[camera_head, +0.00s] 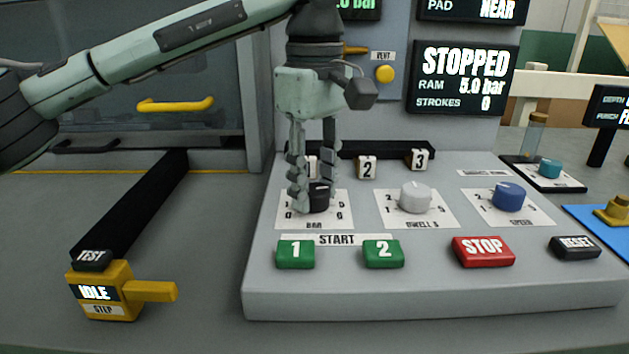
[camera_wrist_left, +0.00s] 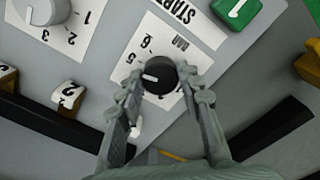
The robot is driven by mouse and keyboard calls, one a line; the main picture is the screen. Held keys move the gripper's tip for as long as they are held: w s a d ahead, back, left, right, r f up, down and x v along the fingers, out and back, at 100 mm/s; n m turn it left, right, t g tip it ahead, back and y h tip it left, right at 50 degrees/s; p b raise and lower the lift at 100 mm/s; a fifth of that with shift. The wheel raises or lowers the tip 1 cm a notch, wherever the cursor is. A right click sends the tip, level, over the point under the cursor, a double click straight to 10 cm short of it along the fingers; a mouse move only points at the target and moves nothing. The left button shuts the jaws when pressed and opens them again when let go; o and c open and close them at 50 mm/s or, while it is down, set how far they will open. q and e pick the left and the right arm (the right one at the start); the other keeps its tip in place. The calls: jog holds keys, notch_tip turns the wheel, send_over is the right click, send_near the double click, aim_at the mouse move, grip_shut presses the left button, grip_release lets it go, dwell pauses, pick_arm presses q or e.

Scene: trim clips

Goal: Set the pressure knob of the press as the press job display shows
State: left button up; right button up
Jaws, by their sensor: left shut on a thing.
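The black pressure knob (camera_head: 319,197) sits on a white BAR scale plate at the left of the sloped press panel. My left gripper (camera_head: 314,200) comes down from above with its fingers shut on either side of the knob. In the left wrist view the knob (camera_wrist_left: 159,76) lies between the fingertips (camera_wrist_left: 163,92), and its white pointer line points left, near the 5 of the scale. The press display (camera_head: 462,78) reads STOPPED, RAM 5.0 bar, STROKES 0. A press job display is not clearly identifiable; some screens are cut off. My right gripper does not show.
Right of the black knob are a grey DWELL knob (camera_head: 415,197) and a blue SPEED knob (camera_head: 509,195). In front are green buttons 1 (camera_head: 296,254) and 2 (camera_head: 384,254), red STOP (camera_head: 483,251) and black RESET (camera_head: 574,247). A yellow IDLE box (camera_head: 106,291) stands left.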

aim_at(314, 189)
pick_arm(q)
jog(key=shift+m, duration=0.3)
dwell(0.4)
jog(key=o, duration=1.2)
jog(key=shift+c, duration=0.2)
jog(key=shift+r, duration=0.1)
notch_tip(314, 189, up, 12)
